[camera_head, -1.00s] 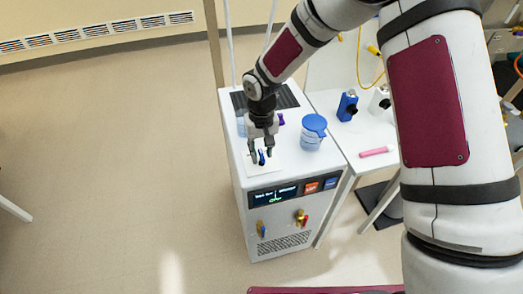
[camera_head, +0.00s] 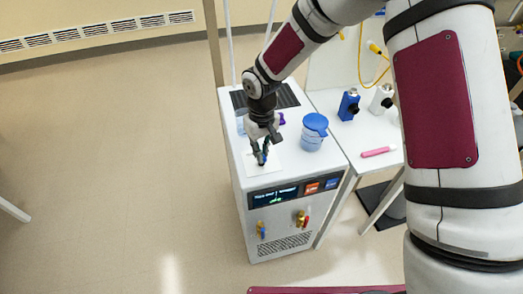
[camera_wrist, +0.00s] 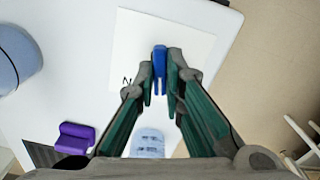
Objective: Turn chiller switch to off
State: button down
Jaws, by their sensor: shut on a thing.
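The chiller (camera_head: 285,215) is a white cabinet with a dark display and coloured valves on its front. A white square plate (camera_wrist: 185,35) lies on its top, with a small dark mark partly visible at its edge. A blue switch handle (camera_wrist: 159,62) stands on this plate, and I take it for the chiller switch. My gripper (camera_head: 262,161) is over the plate, pointing down. In the wrist view its fingers (camera_wrist: 161,75) are closed on both sides of the blue handle. In the head view the fingers mostly hide the handle.
A blue-lidded jar (camera_head: 312,135) stands just right of my gripper on the chiller top. A purple object (camera_wrist: 75,138) and a clear container (camera_wrist: 148,143) are close by. A side table (camera_head: 372,135) holds blue and white bottles and a pink stick.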

jog(key=shift+n+b, duration=0.4)
jog(key=shift+n, duration=1.1)
jog(key=c, duration=1.7)
grip_release()
notch_tip(320, 180, up, 12)
jog(key=shift+r, duration=0.1)
